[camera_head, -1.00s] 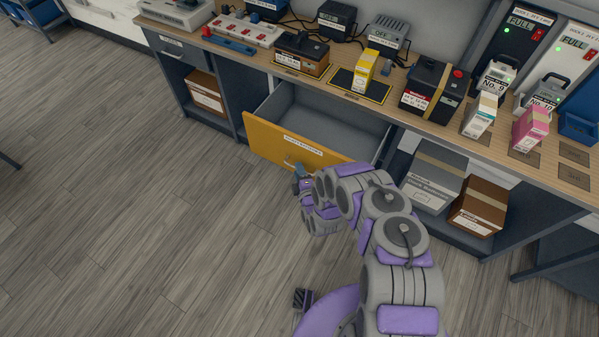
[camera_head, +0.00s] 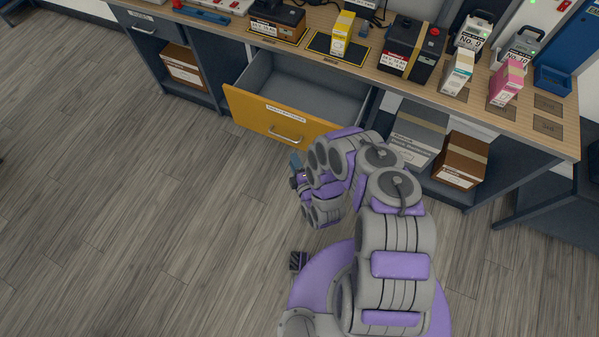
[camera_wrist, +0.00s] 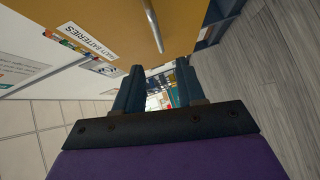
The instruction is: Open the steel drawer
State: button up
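A dark grey-blue drawer front (camera_head: 142,22) with a small label and handle sits shut under the left end of the bench; it best fits the steel drawer. A yellow-fronted drawer (camera_head: 262,112) stands pulled out, its grey inside empty. Its metal handle (camera_head: 287,138) also shows in the wrist view (camera_wrist: 153,26), beside a label ending in "BATTERIES". My gripper (camera_head: 296,170) is just in front of and below the yellow front, apart from the handle. In the wrist view its fingers (camera_wrist: 158,88) are spread with nothing between them.
The wooden bench top (camera_head: 480,108) holds a black battery box (camera_head: 408,50), small cartons and chargers. Boxes stand on the shelf below right, including a brown box (camera_head: 461,160). The wood floor (camera_head: 130,200) to the left is clear.

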jog(key=shift+b+v, duration=1.05)
jog(key=shift+v, duration=1.55)
jog(key=shift+s, duration=0.15)
